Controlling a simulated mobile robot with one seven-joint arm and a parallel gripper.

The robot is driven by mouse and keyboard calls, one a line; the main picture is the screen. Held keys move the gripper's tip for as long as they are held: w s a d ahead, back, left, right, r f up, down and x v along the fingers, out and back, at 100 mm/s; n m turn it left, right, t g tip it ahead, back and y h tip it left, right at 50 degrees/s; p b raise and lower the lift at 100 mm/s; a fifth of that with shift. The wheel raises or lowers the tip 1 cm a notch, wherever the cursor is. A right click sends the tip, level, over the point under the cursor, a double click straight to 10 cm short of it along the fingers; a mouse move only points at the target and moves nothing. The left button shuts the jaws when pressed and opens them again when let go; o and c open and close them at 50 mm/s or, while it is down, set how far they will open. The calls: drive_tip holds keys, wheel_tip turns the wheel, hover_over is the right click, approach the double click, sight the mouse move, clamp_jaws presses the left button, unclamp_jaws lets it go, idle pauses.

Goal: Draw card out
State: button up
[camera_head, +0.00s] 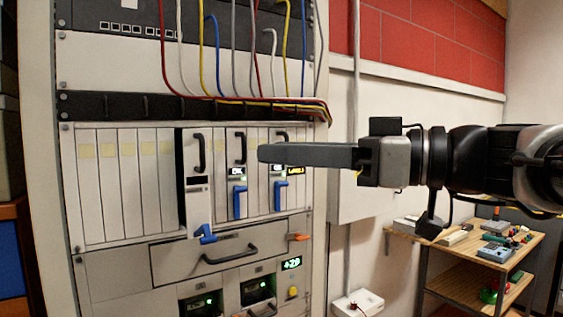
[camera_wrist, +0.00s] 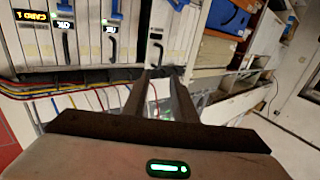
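A white card (camera_head: 194,180) with a black handle (camera_head: 199,153) sticks out of the rack's card row, its blue lever (camera_head: 205,233) swung outward at the bottom. It also shows upside down in the wrist view (camera_wrist: 158,22), its handle just beyond my fingertips. To its right, two cards (camera_head: 238,180) (camera_head: 279,195) sit flush, with lit displays and upright blue levers; a yellow display reads "CARD 1". My gripper (camera_head: 266,153) is in front of the rack, overlapping the rightmost card's upper part. In the wrist view, its fingers (camera_wrist: 162,80) are apart with nothing between them.
Colored cables (camera_head: 240,60) hang above the card row into a black cable tray (camera_head: 150,107). Below is a drawer (camera_head: 170,262) with a black handle, above lit modules. A wooden shelf unit (camera_head: 462,252) with small items stands at right.

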drive_tip(key=v, duration=0.5)
drive_tip(key=s+a+f+m+g+h+p, duration=0.15)
drive_tip(key=f+m+h, duration=0.25)
drive_tip(key=f, duration=0.4)
drive_tip(key=s+f+m+g+h+p, duration=0.15)
drive_tip(key=f+m+h, duration=0.25)
drive_tip(key=f, duration=0.4)
drive_tip(key=s+d+f+m+t+h+p, duration=0.1)
drive_tip(key=s+d+f+m+h+p, duration=0.3)
drive_tip(key=d+f+h, duration=0.4)
wheel_tip(320, 180, down, 3)
drive_tip(key=shift+d+r+m, duration=0.2)
drive_tip(key=shift+d+m, duration=0.3)
drive_tip(key=shift+m, duration=0.1)
drive_tip(key=shift+a, duration=0.1)
